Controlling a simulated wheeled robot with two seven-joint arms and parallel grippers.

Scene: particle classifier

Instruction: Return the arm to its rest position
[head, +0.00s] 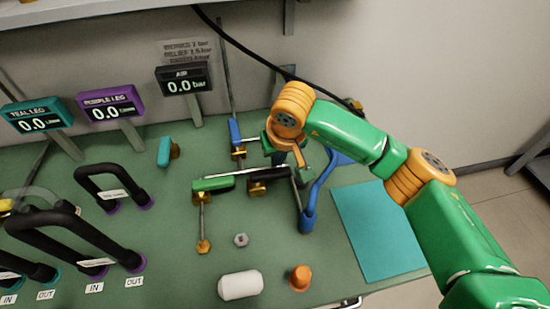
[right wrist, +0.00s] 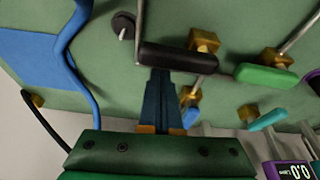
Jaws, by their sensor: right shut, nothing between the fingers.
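My right arm reaches in from the right in the head view. Its gripper (head: 278,159) is low over the middle of the green bench, partly hidden behind my orange wrist. In the right wrist view the gripper's dark fingers (right wrist: 160,75) are together and empty. Their tips are beside a black valve handle (right wrist: 178,58); I cannot tell whether they touch it. The same black handle (head: 268,174) shows in the head view, just below the gripper. My left gripper is not in view.
Close by are a green handle (head: 212,184), a blue handle (head: 235,132) and a blue tube (head: 309,215). A teal mat (head: 378,232) lies to the right. A white cylinder (head: 240,285) and an orange piece (head: 300,278) are at the front. Black U-shaped pipes (head: 75,232) stand left.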

